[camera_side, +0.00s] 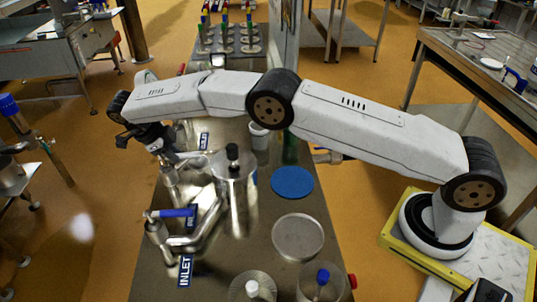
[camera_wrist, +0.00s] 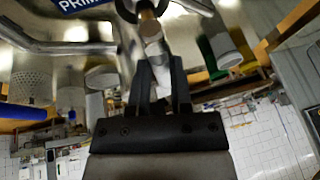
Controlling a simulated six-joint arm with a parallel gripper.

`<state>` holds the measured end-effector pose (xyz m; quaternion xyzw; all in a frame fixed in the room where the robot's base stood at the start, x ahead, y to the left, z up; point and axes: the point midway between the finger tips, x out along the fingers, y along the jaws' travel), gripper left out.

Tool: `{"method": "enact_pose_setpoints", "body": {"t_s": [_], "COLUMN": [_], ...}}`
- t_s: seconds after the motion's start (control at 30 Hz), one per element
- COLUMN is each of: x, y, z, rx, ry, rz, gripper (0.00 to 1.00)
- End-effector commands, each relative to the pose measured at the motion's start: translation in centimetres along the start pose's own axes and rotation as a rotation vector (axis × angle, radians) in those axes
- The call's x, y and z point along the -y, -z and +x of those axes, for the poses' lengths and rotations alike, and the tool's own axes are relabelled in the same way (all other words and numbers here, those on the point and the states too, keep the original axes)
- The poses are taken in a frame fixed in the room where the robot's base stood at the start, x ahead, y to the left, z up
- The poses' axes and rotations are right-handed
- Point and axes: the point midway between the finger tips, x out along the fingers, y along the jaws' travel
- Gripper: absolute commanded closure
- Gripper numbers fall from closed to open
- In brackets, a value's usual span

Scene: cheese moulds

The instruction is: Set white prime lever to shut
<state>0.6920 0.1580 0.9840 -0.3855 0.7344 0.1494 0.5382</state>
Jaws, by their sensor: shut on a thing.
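My gripper (camera_side: 163,150) is at the far-left end of my arm, low over the pipework in the side view. In the wrist view my gripper (camera_wrist: 162,72) has its two dark fingers closed around a white lever handle (camera_wrist: 164,84). The handle runs up to a metal valve stem (camera_wrist: 152,38). A blue sign (camera_wrist: 80,3), cut off at the top and starting with "PRI", is beside the valve. In the side view my gripper hides most of the white lever, so its angle is hard to tell there.
A blue lever (camera_side: 174,212) sits on a nearby valve, by the INLET sign (camera_side: 185,271). A steel vessel (camera_side: 236,190) with a black knob stands right of my gripper. A blue disc (camera_side: 292,182) and a round steel plate (camera_side: 298,237) lie on the table.

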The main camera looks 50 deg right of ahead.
Motion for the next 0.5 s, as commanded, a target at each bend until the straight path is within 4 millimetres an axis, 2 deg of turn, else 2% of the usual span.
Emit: {"method": "enact_pose_setpoints", "body": {"t_s": [0.5], "x": [-0.23], "y": [-0.04], "z": [-0.17], "rx": [-0.011], "ry": [-0.026], "rz": [0.061], "gripper": [1.00]}}
